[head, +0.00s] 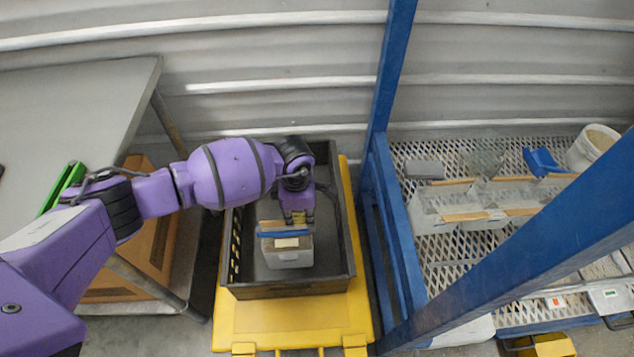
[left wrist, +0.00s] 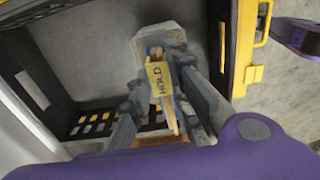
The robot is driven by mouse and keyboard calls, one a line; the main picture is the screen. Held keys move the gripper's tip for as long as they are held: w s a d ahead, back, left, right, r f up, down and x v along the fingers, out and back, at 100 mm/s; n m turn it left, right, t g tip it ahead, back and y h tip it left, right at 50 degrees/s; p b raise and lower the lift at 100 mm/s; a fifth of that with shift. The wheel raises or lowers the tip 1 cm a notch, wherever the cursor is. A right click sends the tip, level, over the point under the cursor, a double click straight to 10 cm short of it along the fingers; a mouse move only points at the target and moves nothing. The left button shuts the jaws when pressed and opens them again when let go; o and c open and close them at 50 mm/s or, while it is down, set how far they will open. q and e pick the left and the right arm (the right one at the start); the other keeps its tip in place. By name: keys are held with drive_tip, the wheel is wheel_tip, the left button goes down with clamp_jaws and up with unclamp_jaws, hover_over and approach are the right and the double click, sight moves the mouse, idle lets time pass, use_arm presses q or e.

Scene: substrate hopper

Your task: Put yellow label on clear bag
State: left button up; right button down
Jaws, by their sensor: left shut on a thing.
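A small clear-grey bag (head: 289,259) with a blue strip across its top and a pale patch on its face is in a dark crate (head: 318,290). The bag's lower part also shows in the left wrist view (left wrist: 148,42). My left gripper (head: 298,214) reaches down into the crate right at the bag's top edge. It is shut on the yellow label (left wrist: 159,80), which has dark lettering that looks like "HOLD". The label lies in front of the bag in the left wrist view; I cannot tell whether they touch. My right gripper is not in view.
The crate's walls surround my left gripper; it stands on a yellow cart (head: 290,322). Blue rack posts (head: 392,70) rise to the right. The wire rack (head: 440,262) holds more clear bags (head: 440,210) and a white bucket (head: 592,148). A grey table (head: 75,110) is at left.

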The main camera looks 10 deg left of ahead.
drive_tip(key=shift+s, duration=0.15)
use_arm(q)
drive_tip(key=o, duration=0.8)
drive_tip(key=shift+o, duration=0.4)
drive_tip(key=o, duration=0.5)
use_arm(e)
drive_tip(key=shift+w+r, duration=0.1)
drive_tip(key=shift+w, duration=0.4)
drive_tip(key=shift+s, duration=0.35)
use_arm(q)
drive_tip(key=shift+r, duration=0.1)
